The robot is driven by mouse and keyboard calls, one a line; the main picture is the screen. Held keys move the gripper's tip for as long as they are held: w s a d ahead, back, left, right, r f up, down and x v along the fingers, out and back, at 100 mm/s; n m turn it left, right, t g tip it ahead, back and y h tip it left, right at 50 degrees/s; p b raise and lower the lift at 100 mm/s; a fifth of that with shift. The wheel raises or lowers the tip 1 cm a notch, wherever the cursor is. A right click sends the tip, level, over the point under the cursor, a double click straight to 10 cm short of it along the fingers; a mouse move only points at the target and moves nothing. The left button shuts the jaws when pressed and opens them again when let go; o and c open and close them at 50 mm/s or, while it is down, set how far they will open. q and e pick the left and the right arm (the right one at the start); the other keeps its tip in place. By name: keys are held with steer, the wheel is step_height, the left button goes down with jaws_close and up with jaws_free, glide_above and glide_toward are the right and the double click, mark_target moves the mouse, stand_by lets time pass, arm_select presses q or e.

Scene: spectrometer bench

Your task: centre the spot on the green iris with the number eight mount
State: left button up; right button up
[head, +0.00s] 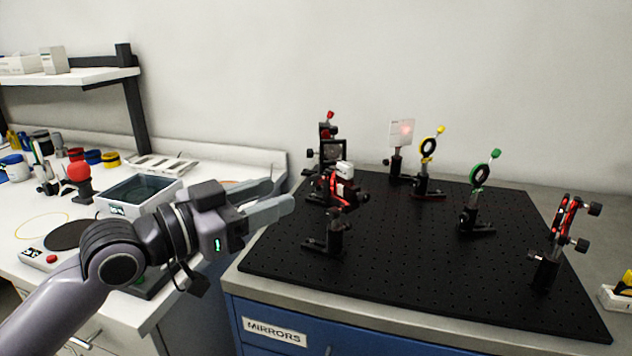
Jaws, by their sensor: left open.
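The green iris (480,176) stands upright on a black post on the right half of the breadboard. I see no spot on its ring. A red glow shows on the white card (402,133) at the back. Mirror mounts with dark knobs stand at the front middle (338,200), back left (327,150) and right (563,228). I cannot read a number on any, so I cannot tell which is number eight. My left gripper (282,194) is open and empty, left of the front middle mount and apart from it. My right gripper is out of view.
A yellow iris (428,148) stands between the card and the green iris. The black breadboard (400,270) is bare along its front. A blue drawer labelled MIRRORS (275,331) is below.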

mark_target(312, 181)
arm_select(q)
steer(key=shift+p+x, duration=0.5)
steer(key=shift+x, duration=2.8)
jaws_close()
steer(key=shift+m+b, duration=0.4)
steer(key=shift+m, duration=1.6)
